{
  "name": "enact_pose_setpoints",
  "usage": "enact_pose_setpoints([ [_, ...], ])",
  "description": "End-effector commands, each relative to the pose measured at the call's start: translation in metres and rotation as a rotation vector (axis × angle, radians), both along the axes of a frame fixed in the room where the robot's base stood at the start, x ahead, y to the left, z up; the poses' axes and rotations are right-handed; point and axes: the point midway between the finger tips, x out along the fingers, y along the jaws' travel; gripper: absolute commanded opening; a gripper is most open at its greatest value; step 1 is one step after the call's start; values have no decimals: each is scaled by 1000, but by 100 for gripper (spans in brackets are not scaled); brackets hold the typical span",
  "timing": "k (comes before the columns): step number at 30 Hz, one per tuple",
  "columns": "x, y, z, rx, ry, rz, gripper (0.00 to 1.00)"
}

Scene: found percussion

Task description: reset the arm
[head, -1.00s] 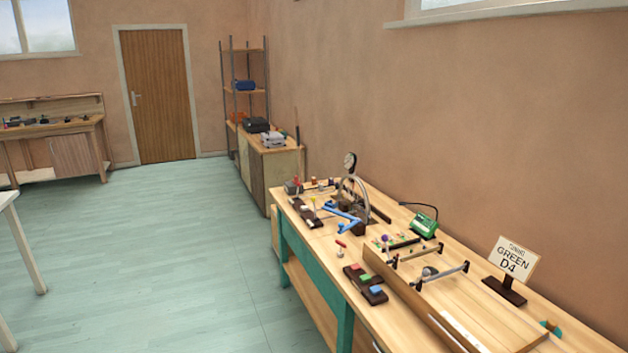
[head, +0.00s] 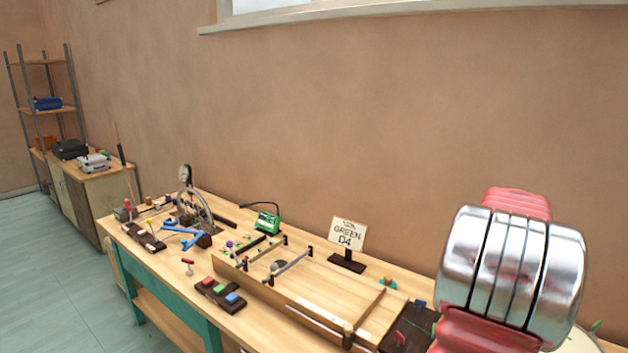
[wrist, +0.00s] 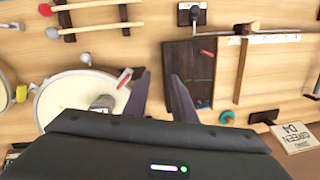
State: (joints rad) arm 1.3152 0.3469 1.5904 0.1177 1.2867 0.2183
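My gripper (wrist: 159,82) shows in the wrist view with its two dark fingers apart and nothing between them. It hangs over the bench, between a round white drum (wrist: 70,98) on the left and a dark tray (wrist: 186,80) on the right. The height of the fingertips above the bench is hard to tell. In the head view, part of my red and silver arm (head: 512,270) fills the lower right. My gripper is outside that view.
The workbench (head: 255,318) holds a wooden frame (head: 310,292), a "GREEN D4" sign (head: 348,233), a green box (head: 268,220), coloured blocks on a dark board (head: 219,296) and a metal wheel stand (head: 193,208). Mallets (wrist: 90,5) lie near the drum. Floor (head: 75,300) is clear at left.

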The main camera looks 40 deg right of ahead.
Motion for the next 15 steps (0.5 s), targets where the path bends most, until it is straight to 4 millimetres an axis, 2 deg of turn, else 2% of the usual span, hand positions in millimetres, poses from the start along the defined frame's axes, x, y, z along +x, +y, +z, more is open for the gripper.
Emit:
enact_pose_setpoints([
  [1, 14, 15, 4, -19, -1, 49, 24],
  [6, 51, 61, 12, -81, -3, 203, 24],
  [15, 102, 151, 24, -189, -22, 473, 24],
])
